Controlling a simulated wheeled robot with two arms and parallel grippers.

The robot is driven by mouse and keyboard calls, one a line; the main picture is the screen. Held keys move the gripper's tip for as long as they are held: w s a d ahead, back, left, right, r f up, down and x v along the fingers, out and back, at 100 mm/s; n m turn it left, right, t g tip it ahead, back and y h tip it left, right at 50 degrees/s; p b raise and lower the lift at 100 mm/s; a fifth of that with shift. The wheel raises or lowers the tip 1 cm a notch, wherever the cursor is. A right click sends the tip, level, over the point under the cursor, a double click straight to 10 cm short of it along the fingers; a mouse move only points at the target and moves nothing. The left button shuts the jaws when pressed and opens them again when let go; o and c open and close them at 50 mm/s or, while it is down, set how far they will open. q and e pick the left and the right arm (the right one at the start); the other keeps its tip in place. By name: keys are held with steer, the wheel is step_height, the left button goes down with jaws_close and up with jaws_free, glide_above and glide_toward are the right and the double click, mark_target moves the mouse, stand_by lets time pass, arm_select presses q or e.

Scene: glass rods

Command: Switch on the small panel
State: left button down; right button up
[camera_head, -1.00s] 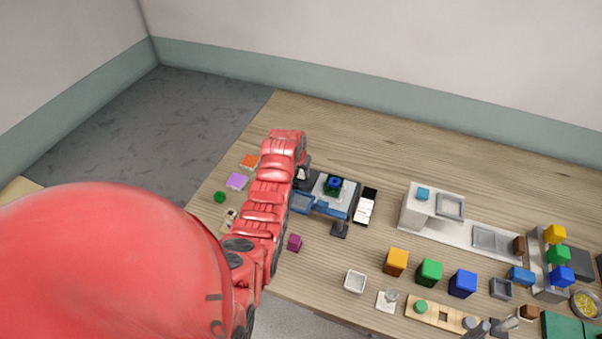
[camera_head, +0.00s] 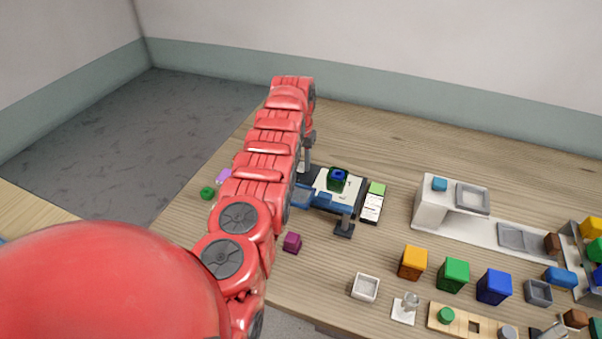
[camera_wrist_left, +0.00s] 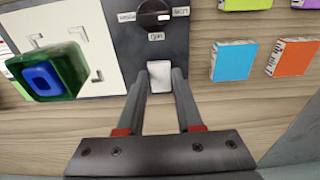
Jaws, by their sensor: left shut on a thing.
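The small panel (camera_head: 371,206) lies on the table right of the white board. It shows a green patch at its top and dark lines on white below. My left gripper (camera_head: 306,160) reaches down at the board's left side, partly hidden by my red arm. In the left wrist view, its fingers (camera_wrist_left: 160,92) are shut on a small white switch piece (camera_wrist_left: 160,74) at the edge of a dark control plate (camera_wrist_left: 120,40). A black knob (camera_wrist_left: 153,13) with small labels sits just beyond it. My right gripper is not in view.
A green block with a blue centre (camera_head: 338,179) stands on the white board (camera_head: 325,182); a blue-grey stand (camera_head: 335,203) is in front. Cyan (camera_wrist_left: 233,60) and orange (camera_wrist_left: 291,57) cards lie right of the plate. Coloured blocks and trays fill the table's right side.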

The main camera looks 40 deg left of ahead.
arm_select(q)
steer(key=shift+a+r, duration=0.1)
steer(key=c, duration=0.6)
jaws_free()
steer(key=shift+o, duration=0.2)
steer(key=shift+r, duration=0.6)
step_height(320, 180, up, 7)
step_height(320, 180, up, 9)
steer(key=p, duration=0.4)
glide_above(300, 168)
steer(key=shift+s+d+r, duration=0.1)
steer(key=shift+s+d, duration=0.1)
steer(key=shift+s, duration=0.2)
